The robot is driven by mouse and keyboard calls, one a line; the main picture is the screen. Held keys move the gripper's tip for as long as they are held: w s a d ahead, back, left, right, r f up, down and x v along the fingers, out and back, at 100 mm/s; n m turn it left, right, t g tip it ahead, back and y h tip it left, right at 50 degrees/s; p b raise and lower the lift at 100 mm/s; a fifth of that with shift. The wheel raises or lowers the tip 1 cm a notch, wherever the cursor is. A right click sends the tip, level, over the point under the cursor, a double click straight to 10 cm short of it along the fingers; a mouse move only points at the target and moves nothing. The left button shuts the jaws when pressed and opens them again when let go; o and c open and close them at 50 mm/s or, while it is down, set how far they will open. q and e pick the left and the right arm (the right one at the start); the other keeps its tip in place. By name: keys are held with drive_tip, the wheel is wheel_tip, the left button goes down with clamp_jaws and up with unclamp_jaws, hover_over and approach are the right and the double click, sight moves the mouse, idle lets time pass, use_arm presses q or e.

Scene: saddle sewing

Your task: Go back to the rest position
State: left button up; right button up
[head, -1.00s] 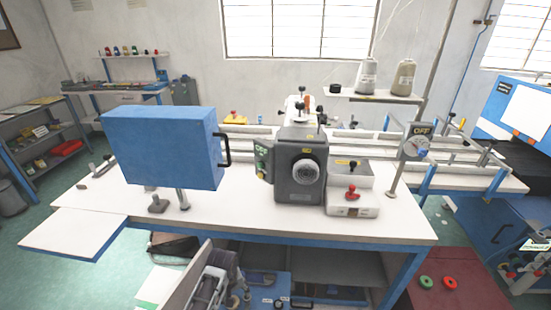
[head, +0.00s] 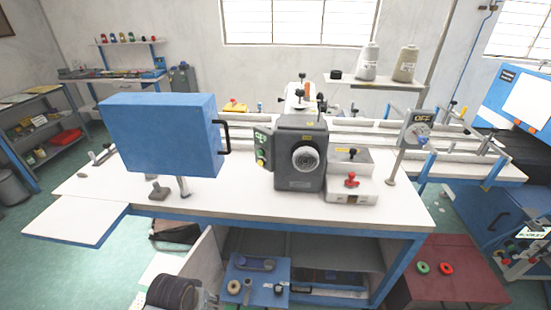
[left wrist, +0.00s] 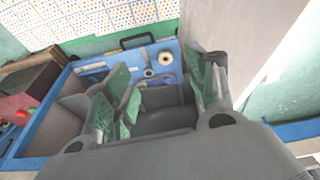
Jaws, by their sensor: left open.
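My left gripper (left wrist: 160,95) shows in the left wrist view with its green-padded fingers spread apart and nothing between them. Beyond the fingers is a blue tray (left wrist: 168,80) holding small round parts, apart from the fingers as far as I can tell. In the head view, only a dark part of my left arm shows at the bottom edge; the gripper itself is out of that frame. The blue tray also shows there under the bench (head: 240,268). My right gripper is in neither view.
A white-topped bench (head: 400,222) carries a dark grey machine head (head: 300,155), a big blue box (head: 160,135) and a white unit with a red knob (head: 350,180). A dark red cabinet (head: 455,270) with a green and a red ring stands at lower right. A pale panel stands close beside the gripper.

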use_arm(q)
drive_tip(key=shift+s+a+r+m, duration=0.75)
drive_tip(key=shift+s+r, duration=0.85)
drive_tip(key=shift+r, duration=0.4)
wheel_tip(320, 180, down, 33)
drive_tip(key=s, duration=0.2)
drive_tip(key=s+a+f+g, duration=0.1)
drive_tip(key=s+a+f, duration=0.1)
drive_tip(key=s+f, duration=0.8)
drive_tip(key=s+a+f, duration=0.3)
drive_tip(key=s+f, duration=0.7)
drive_tip(key=s, duration=0.2)
drive_tip(key=shift+s+a+m+g+y, duration=0.2)
drive_tip(key=shift+m+g+y, duration=0.1)
drive_tip(key=shift+m+g, duration=0.1)
